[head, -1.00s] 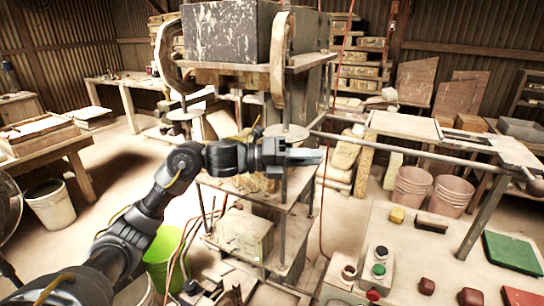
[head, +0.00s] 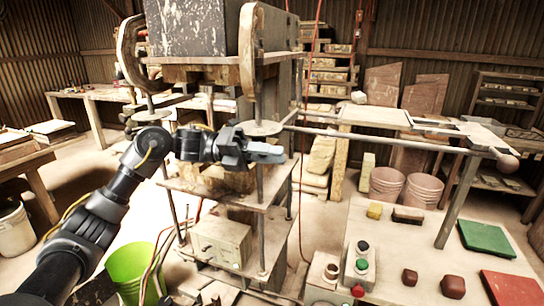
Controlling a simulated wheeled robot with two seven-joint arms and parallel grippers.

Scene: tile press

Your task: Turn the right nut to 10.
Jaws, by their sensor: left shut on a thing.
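The press stands left of centre, with a grey weathered block (head: 195,28) on top and threaded rods below. A flat round disc (head: 258,127) sits on the right rod, and a similar disc (head: 153,114) is on the left rod. My left gripper (head: 267,152) reaches in from the left and is shut at the right rod, just below the right disc. The right nut is hidden behind its fingers, so its setting cannot be read. My right gripper is not in view.
A control box (head: 360,265) with green and red buttons stands on the bench (head: 400,240) at right. Green (head: 485,238) and red (head: 512,287) tiles lie there. A metal rail (head: 370,135) runs right from the press. A green bucket (head: 130,270) stands below my arm.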

